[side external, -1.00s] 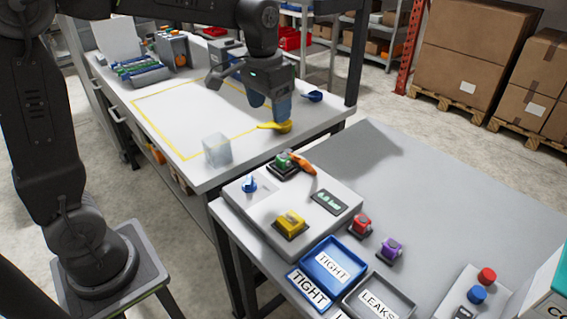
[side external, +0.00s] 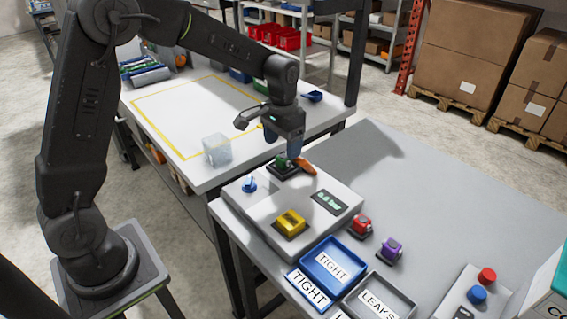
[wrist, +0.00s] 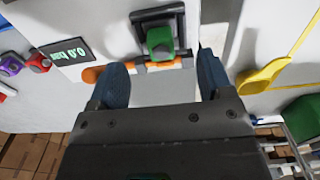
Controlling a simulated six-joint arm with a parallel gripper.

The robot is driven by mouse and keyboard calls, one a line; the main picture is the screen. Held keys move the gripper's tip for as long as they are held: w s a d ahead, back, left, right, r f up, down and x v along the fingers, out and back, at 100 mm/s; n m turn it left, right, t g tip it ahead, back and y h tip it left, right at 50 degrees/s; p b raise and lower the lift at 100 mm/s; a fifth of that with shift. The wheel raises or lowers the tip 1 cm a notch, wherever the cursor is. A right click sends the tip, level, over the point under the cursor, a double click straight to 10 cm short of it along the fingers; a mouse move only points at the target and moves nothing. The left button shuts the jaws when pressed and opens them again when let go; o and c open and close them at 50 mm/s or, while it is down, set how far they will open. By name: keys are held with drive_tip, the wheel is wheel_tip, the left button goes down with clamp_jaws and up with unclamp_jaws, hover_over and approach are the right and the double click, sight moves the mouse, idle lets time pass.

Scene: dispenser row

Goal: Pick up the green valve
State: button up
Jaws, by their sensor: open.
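The green valve (side external: 281,161) sits in a dark square fixture (side external: 285,170) at the back of the grey test unit (side external: 262,218), with an orange clamp lever (side external: 305,167) beside it. In the wrist view the green valve (wrist: 160,40) shows just beyond the fingertips, with the orange lever (wrist: 93,74) and its bar crossing between it and my gripper. My gripper (side external: 283,146) points down above the valve, its blue fingers apart and empty. Contact cannot be told.
A yellow valve (side external: 290,223) and a blue knob (side external: 249,184) are on the unit. Red (side external: 361,225) and purple (side external: 391,250) valves stand to its right. A blue TIGHT tray (side external: 334,263) and a grey LEAKS tray (side external: 380,297) lie in front. A yellow scoop (wrist: 265,76) lies near.

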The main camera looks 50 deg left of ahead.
sight(284, 157)
drive_tip(key=f, duration=0.5)
drive_tip(key=shift+w, duration=0.2)
drive_tip(key=shift+c, duration=0.4)
drive_tip(key=shift+r, duration=0.1)
drive_tip(key=c, duration=0.9)
